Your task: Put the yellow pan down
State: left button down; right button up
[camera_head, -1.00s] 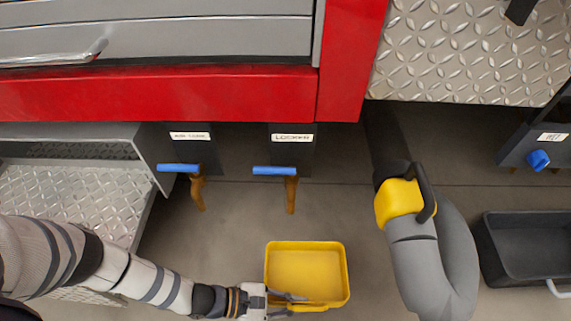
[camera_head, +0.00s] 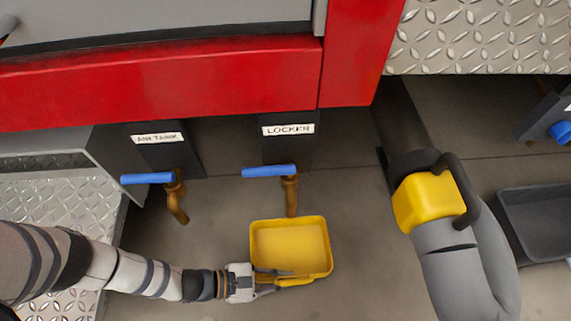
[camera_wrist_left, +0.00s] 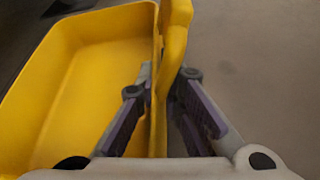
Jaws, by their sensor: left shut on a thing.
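The yellow pan (camera_head: 290,243) is a shallow rectangular tray and looks empty. In the head view it shows over the grey floor, just below the brass spout of the LOCKER valve. My left gripper (camera_head: 272,281) is shut on the pan's near rim. In the left wrist view the pan (camera_wrist_left: 85,85) fills the left side, and the fingers of my left gripper (camera_wrist_left: 160,100) stand on either side of its yellow wall. Whether the pan touches the floor I cannot tell. My right gripper is not in view.
Blue-handled valves hang under the red bumper (camera_head: 160,85): AIR TANK (camera_head: 148,178) and LOCKER (camera_head: 269,171). A thick grey hose (camera_head: 455,265) with a yellow collar (camera_head: 428,203) stands to the right. A black pan (camera_head: 540,222) lies beyond it. Floor between pan and hose is clear.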

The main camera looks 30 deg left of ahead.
pick_arm(q)
jog(key=shift+f+b, duration=0.75)
jog(key=shift+f, duration=0.6)
jog(key=c, duration=1.7)
grip_release()
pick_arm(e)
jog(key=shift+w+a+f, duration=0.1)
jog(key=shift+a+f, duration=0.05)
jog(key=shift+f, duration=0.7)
pick_arm(q)
jog(key=shift+s+a+r+p, duration=0.2)
jog(key=shift+r+p, duration=0.1)
jog(key=shift+p, duration=0.15)
jog(key=p+v, duration=0.2)
jog(key=v, duration=0.5)
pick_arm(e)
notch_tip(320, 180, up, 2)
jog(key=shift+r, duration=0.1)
